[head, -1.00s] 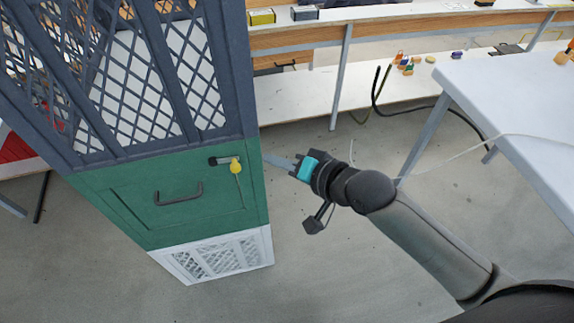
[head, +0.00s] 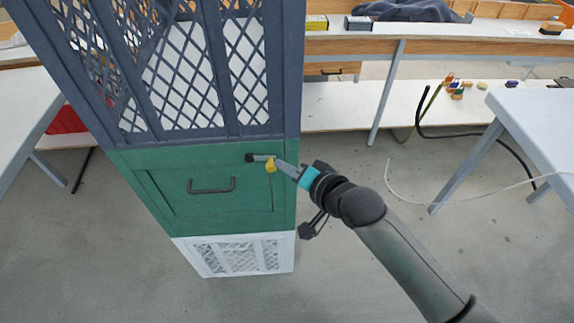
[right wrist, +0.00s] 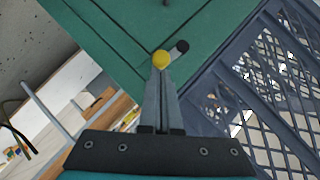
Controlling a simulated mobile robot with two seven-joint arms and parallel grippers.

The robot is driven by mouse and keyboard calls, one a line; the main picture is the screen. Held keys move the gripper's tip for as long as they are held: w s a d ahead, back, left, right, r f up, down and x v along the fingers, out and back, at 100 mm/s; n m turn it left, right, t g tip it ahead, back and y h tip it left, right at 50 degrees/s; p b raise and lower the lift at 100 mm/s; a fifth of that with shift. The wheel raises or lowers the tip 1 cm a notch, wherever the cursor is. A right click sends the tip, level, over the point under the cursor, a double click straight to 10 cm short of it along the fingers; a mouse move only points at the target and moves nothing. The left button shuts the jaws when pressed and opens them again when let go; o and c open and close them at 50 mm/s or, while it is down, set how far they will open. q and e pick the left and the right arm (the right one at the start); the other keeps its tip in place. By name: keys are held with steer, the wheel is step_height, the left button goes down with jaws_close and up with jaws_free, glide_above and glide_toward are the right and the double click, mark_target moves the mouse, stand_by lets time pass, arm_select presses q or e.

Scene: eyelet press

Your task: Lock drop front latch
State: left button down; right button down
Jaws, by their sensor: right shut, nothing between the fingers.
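The green drop front (head: 170,205) of the cabinet is closed up flat, with a dark bar handle (head: 211,186) in its middle. The latch (head: 261,158) is at its top right: a short light lever with a black pivot on the left and a yellow knob (head: 271,166) on the right. It lies about level in the head view. My right gripper (head: 278,163) is shut and empty, its tips at the knob from the right. In the right wrist view the fingertips (right wrist: 160,76) end at the knob (right wrist: 160,59); I cannot tell if they touch. My left gripper is not in view.
Dark lattice (head: 205,75) rises above the drop front, and a white vented base (head: 240,257) is below. A white table (head: 535,115) stands at the right, another (head: 25,110) at the left. A shelf bench (head: 430,45) runs behind. The floor right of the cabinet is mostly clear.

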steer(key=shift+d+f+y+b, duration=0.1)
steer(key=shift+f+y+b, duration=0.2)
steer(key=shift+b, duration=0.15)
